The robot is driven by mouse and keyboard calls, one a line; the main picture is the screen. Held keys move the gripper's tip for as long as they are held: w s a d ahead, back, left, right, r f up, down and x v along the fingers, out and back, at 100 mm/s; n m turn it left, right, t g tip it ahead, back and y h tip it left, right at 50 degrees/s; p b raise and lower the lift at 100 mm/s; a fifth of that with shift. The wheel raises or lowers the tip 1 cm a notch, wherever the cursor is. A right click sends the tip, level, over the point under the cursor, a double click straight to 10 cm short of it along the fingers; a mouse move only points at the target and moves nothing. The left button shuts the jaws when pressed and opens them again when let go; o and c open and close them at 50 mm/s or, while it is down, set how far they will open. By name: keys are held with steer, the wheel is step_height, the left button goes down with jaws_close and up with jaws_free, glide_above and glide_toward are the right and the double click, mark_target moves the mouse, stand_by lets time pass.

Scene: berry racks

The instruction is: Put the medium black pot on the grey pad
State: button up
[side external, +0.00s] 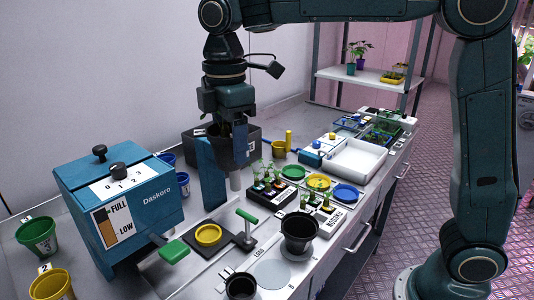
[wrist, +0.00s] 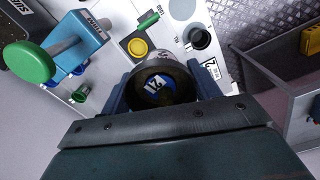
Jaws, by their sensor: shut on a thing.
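My gripper (wrist: 158,92) is shut on a dark round thing (wrist: 182,95) that shows between its two fingers in the wrist view, with a blue and white numbered patch on it. I cannot tell whether this is the medium black pot. One black pot (side external: 299,230) stands upright on the white board, and a smaller-looking one (side external: 241,287) is at the lower edge. The round grey pad (side external: 272,274) lies bare between them.
A blue dispenser (side external: 120,205) with a green handle is at the left, near green (side external: 38,236) and yellow (side external: 50,284) buckets. A yellow ring (side external: 208,235), seedling trays (side external: 265,186), coloured dishes (side external: 319,182) and a white tray (side external: 357,160) crowd the bench. A dark bin (side external: 194,151) stands behind.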

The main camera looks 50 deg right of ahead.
steer(key=s+d+f+n, duration=0.2)
steer(key=s+f+n, duration=0.3)
steer(key=s+n, duration=0.3)
steer(key=shift+m, duration=0.3)
steer(key=shift+s+f, duration=0.15)
steer(key=shift+f, duration=4.85)
steer(key=shift+s+f, duration=0.1)
steer(key=shift+f, duration=4.9)
steer(key=shift+f, duration=0.1)
steer(key=o, duration=1)
steer(key=shift+c, duration=0.2)
step_height(320, 180, up, 12)
